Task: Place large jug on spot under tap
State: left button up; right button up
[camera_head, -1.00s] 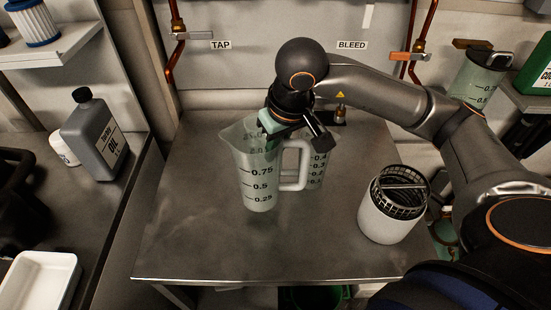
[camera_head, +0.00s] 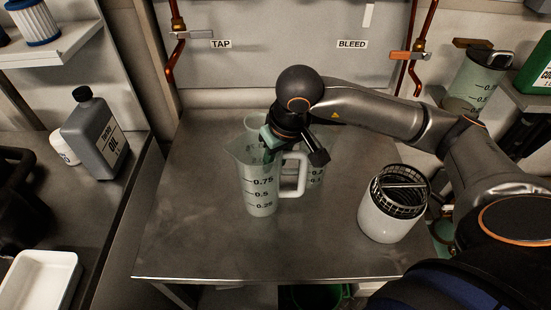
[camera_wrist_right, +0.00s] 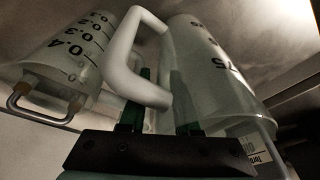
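The large jug (camera_head: 262,197), translucent with a white handle (camera_head: 299,176) on its right, is upright over the middle of the metal worktop (camera_head: 200,235). I cannot tell whether its base touches. My right gripper (camera_head: 285,146) reaches down at its top. The copper tap (camera_head: 177,36) is on the back wall, left of the TAP label (camera_head: 221,44). My left gripper is out of view.
A smaller jug (camera_head: 317,174) stands close behind the large jug, partly hidden; it also shows in the right wrist view (camera_wrist_right: 70,55). A white canister with black basket (camera_head: 388,222) stands at the right. The worktop's left and front are clear. Another pipe (camera_head: 410,58) is by BLEED.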

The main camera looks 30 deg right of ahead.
jog(key=shift+o, duration=0.6)
